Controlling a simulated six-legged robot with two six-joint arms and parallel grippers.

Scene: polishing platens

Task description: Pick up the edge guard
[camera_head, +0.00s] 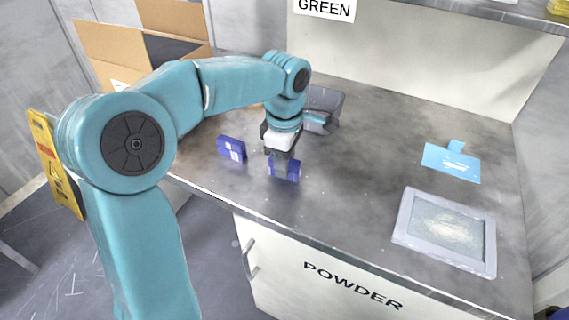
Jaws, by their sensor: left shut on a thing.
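My left gripper (281,155) points down over the front part of the grey worktop and is shut on a dark blue piece, which I take to be the edge guard (286,168). The gripper hides part of it, and I cannot tell whether it still touches the worktop. A second dark blue piece (231,149) with pale patches sits apart, to the left near the front edge. My right gripper is not in view.
A grey object (322,108) stands just behind the gripper. A pale tray with powder (402,223) and a light blue flat piece (452,163) lie at the right. An open cardboard box (108,48) is at back left. The worktop's middle (365,150) is clear.

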